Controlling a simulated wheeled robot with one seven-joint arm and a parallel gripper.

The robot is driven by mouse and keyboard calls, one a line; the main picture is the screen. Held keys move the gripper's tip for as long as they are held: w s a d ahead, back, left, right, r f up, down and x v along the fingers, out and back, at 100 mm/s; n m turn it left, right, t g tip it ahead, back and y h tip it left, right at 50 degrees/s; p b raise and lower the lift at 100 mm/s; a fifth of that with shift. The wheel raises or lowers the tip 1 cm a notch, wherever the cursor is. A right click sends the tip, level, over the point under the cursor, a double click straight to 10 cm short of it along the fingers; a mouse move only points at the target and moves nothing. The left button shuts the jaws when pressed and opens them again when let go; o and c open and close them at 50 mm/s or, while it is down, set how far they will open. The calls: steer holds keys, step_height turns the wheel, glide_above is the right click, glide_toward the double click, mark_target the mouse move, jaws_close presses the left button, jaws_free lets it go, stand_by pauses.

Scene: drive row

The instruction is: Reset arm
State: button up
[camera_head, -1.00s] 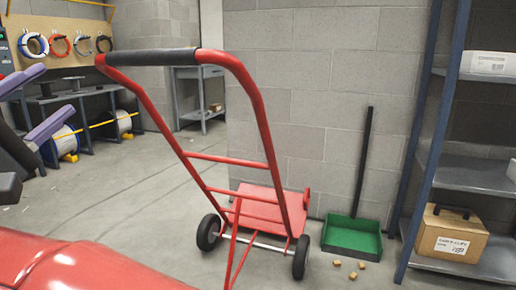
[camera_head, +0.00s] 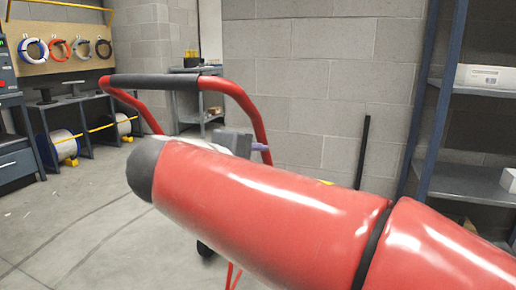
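My red arm link (camera_head: 260,200) with its dark rounded end fills the middle and lower right of the head view. My gripper (camera_head: 260,147) is mostly hidden behind this link. Only a grey block and a small purple tip show above it, in front of the red hand truck's frame. Whether its fingers are apart or together does not show, and neither does anything held.
A red hand truck (camera_head: 151,83) with a black grip stands behind my arm, its lower part mostly covered. Metal shelving (camera_head: 466,180) with a white box (camera_head: 486,77) is at the right. A workbench (camera_head: 85,101) is at the left. The left floor is clear.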

steer(key=s+d+f+m+g+y+p, duration=0.1)
steer(key=s+d+f+m+g, duration=0.15)
steer(key=d, duration=0.35)
steer(key=s+d+f+m+g+p, duration=0.1)
steer(key=s+d+f+g, duration=0.15)
steer(key=d, duration=0.25)
steer(key=s+d+f+m+g+y+p, duration=0.1)
steer(key=s+d+f+m+y+p, duration=0.2)
steer(key=s+f+m, duration=0.6)
steer(key=s+d+f+y, duration=0.2)
steer(key=s+y, duration=0.1)
steer(key=shift+s+p, duration=0.3)
steer(key=shift+p, duration=0.1)
